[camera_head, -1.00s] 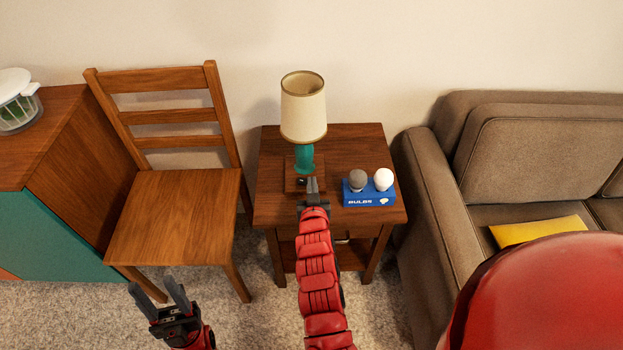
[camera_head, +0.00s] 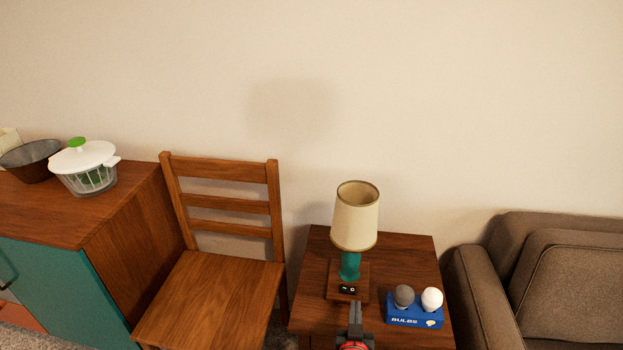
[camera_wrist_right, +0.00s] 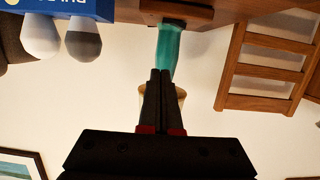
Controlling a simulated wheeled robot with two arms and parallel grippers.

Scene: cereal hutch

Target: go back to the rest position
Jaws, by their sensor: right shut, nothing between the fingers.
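My right gripper (camera_head: 355,318) shows at the bottom of the head view, in front of the lamp's wooden base. Its fingers are together and hold nothing. In the right wrist view, the gripper (camera_wrist_right: 161,80) also has its fingers closed, with the teal lamp stem (camera_wrist_right: 171,50) behind them, in an upside-down view. The table lamp (camera_head: 355,218) stands upright on the wooden side table (camera_head: 400,258), with a cream shade. I cannot tell from the picture whether the gripper touches the lamp base. My left gripper is outside the head view.
A blue bulb box (camera_head: 413,316) with a grey and a white bulb sits right of the gripper. A wooden chair (camera_head: 215,295) stands left of the table, a sofa (camera_head: 565,290) right. A cabinet (camera_head: 130,225) at far left bears a salad spinner (camera_head: 90,170).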

